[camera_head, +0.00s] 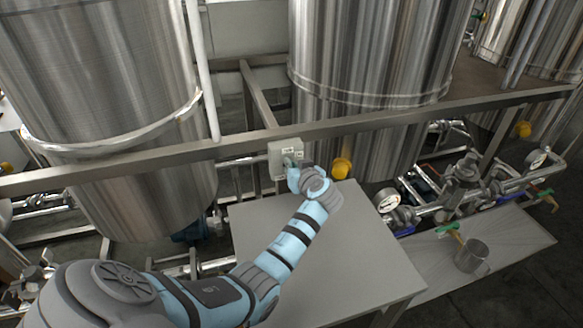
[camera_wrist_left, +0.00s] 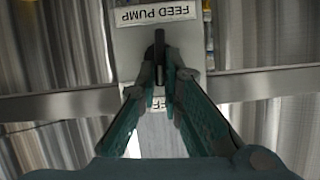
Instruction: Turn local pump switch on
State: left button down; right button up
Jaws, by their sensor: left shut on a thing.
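The grey pump switch box (camera_head: 284,150) is mounted on the metal rail between two tanks. In the left wrist view its plate carries an upside-down "FEED PUMP" label (camera_wrist_left: 154,14) and a black switch handle (camera_wrist_left: 159,48). A second label (camera_wrist_left: 158,102), partly hidden between the fingers, shows letters that look like part of "OFF". My left gripper (camera_wrist_left: 159,76) is at the box, its two fingers closed on either side of the black handle. In the head view the left gripper (camera_head: 292,166) is partly hidden by my wrist. My right gripper is not in view.
A grey table (camera_head: 345,250) lies below my left arm. Large steel tanks (camera_head: 110,80) stand behind.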

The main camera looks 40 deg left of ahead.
pick_arm(q)
jog(key=m+g+y+b, duration=0.1)
jog(key=m+b, duration=0.1)
jog(key=f+m+g+y+b, duration=0.1)
jog(key=m+b, duration=0.1)
jog(key=w+m+y+b, duration=0.1)
jog(key=m+b, duration=0.1)
jog(key=shift+d+f+g, duration=0.25)
jog(key=shift+d+g, duration=0.15)
jog(key=shift+m+y+b, duration=0.3)
jog(key=shift+m+b, duration=0.4)
jog(key=shift+m, duration=0.1)
jog(key=c, duration=1.8)
grip_release()
jog(key=shift+o, duration=0.4)
jog(key=shift+a, duration=0.1)
jog(key=shift+w+r, duration=0.1)
